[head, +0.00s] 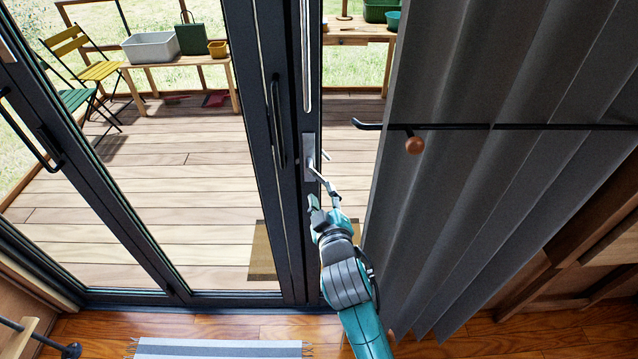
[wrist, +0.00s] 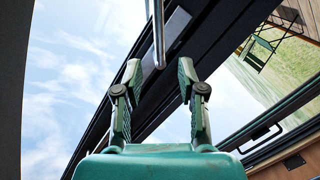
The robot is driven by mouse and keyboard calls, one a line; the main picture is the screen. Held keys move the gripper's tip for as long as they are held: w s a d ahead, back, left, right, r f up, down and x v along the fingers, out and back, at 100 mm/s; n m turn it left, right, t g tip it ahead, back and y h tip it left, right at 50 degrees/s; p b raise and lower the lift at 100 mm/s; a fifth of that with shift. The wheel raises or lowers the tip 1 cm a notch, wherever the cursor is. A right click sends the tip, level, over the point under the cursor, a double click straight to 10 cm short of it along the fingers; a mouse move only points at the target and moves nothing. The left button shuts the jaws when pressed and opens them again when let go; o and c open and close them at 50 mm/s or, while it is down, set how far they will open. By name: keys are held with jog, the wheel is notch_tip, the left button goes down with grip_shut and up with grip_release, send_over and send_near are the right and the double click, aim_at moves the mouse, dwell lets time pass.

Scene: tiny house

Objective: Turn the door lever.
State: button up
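The door lever (head: 316,174) is a silver bar on a grey lock plate (head: 309,155), fixed to the dark door frame (head: 290,210). In the wrist view the lever (wrist: 158,35) comes down from the top edge, and its lower end is at the gap between my fingertips. My gripper (head: 324,198) is just below and in front of the lever in the head view. In the wrist view my gripper (wrist: 159,75) is open, with a finger on each side of the lever's end. I cannot tell whether either finger touches it.
A grey curtain (head: 500,180) hangs close to the right of my arm, with a black rod (head: 550,127) across it. Glass panels with black handles (head: 276,120) stand to the left. A striped rug (head: 218,348) lies on the floor. The deck (head: 180,190) outside holds chairs and benches.

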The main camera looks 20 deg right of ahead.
aim_at(313, 175)
jog(key=shift+s+a+r, duration=0.1)
jog(key=shift+s+a, duration=0.05)
jog(key=shift+s, duration=0.75)
jog(key=shift+s+a+r, duration=0.1)
jog(key=shift+s, duration=0.8)
jog(key=shift+a+f+n, duration=0.1)
jog(key=shift+f+n, duration=0.15)
jog(key=shift+n, duration=0.05)
jog(key=c, duration=0.7)
jog(key=f+n, duration=0.1)
jog(key=a+f+n+h, duration=0.1)
jog(key=n, duration=0.1)
jog(key=f+n+h, duration=0.1)
jog(key=f+n, duration=0.1)
jog(key=shift+w+a+f, duration=0.1)
jog(key=shift+w+a, duration=0.15)
jog(key=shift+w, duration=0.05)
grip_shut()
jog(key=a+f+n+h, duration=0.2)
jog(key=a+f+n, duration=0.15)
jog(key=n, duration=0.65)
jog(key=w+d+r, duration=0.2)
jog(key=w+d, duration=0.4)
jog(key=w, duration=0.2)
jog(key=shift+w+d+r+t, duration=0.25)
jog(key=shift+w+r+t, duration=0.05)
jog(key=shift+r+t, duration=0.1)
